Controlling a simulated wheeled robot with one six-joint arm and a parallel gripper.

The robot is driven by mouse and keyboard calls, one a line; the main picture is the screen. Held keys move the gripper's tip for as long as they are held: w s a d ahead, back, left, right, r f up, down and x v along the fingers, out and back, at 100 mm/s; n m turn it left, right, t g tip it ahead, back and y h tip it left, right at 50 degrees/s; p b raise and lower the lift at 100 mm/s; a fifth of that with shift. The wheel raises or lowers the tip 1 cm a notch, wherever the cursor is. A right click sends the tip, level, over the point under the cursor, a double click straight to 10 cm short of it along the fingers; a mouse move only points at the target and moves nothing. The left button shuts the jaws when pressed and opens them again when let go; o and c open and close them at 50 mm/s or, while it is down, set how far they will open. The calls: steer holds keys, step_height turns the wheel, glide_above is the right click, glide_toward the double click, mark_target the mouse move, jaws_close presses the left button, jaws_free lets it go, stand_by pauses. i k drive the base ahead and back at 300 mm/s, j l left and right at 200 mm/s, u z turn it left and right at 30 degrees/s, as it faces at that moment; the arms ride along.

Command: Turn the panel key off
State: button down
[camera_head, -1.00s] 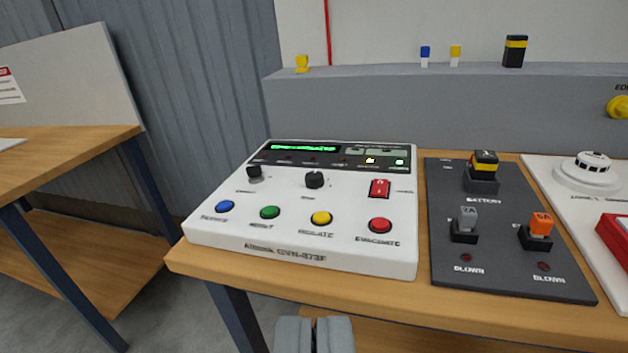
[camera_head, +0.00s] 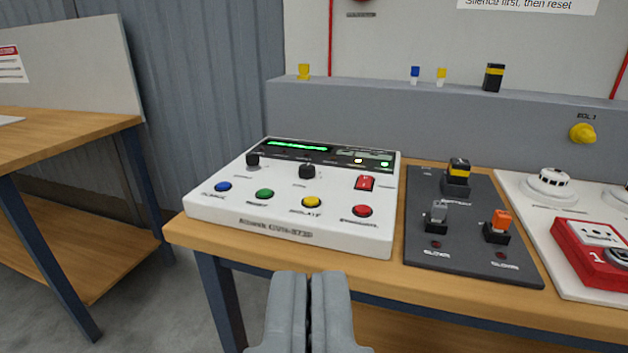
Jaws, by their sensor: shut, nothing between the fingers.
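The white control panel (camera_head: 300,236) sits on the wooden bench. It has two black knobs, a left one (camera_head: 252,160) and a middle one (camera_head: 307,171). Their labels are too blurred to read, so I cannot tell which is the key or how it is set. A red rocker switch (camera_head: 366,183) is at the panel's right. The display (camera_head: 300,146) glows green, with a yellow and a green lamp lit beside it. My gripper (camera_head: 311,276) is shut and empty, low in the picture in front of the panel and apart from it.
Blue (camera_head: 223,187), green (camera_head: 265,194), yellow (camera_head: 311,202) and red (camera_head: 362,211) buttons line the panel's front. A dark fuse board (camera_head: 468,262) and a red call point (camera_head: 590,250) lie to the right. A grey ledge (camera_head: 400,120) runs behind.

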mark_target(253, 160)
steer(key=i+j, duration=0.6)
steer(key=i, duration=0.2)
